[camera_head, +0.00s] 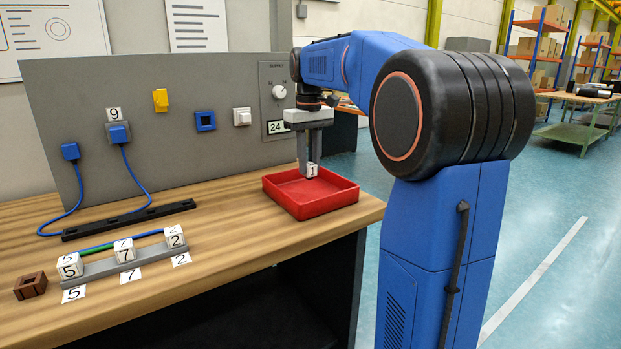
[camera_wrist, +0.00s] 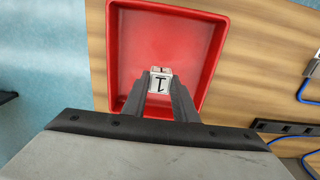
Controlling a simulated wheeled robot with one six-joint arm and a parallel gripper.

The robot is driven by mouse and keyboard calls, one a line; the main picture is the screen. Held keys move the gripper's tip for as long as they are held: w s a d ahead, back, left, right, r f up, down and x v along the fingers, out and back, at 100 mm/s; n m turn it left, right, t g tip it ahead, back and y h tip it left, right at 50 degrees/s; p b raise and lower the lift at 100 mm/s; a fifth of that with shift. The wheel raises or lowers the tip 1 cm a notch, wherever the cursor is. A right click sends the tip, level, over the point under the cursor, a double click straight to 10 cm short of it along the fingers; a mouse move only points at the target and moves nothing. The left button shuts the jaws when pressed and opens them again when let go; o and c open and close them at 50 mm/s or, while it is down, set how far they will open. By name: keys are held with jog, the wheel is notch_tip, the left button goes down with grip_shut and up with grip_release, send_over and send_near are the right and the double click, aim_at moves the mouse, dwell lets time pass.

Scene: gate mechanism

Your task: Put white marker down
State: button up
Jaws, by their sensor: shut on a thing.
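The white marker (camera_head: 312,170) is a small white cube with a black 1 on its face. My gripper (camera_head: 309,168) is shut on it, above the red tray (camera_head: 320,211) at the right end of the wooden bench. In the wrist view the marker (camera_wrist: 161,80) sits between the two fingertips (camera_wrist: 161,90), with the red tray (camera_wrist: 215,60) behind it. The tray looks empty apart from this. I cannot tell whether the marker touches the tray floor.
White cubes marked 5 (camera_head: 70,266), 7 (camera_head: 125,250) and 2 (camera_head: 174,237) stand in a row on a grey rail, left of the tray. A brown block (camera_head: 30,285) lies at the far left. A grey panel (camera_head: 210,75) with switches and blue cables stands behind the bench.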

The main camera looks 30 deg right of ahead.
aim_at(309, 176)
jog(key=shift+f, duration=2.15)
jog(key=shift+f, duration=0.1)
jog(key=o, duration=1.1)
jog(key=shift+c, duration=0.2)
notch_tip(309, 176, up, 12)
jog(key=shift+r, duration=0.1)
jog(key=shift+a, duration=0.1)
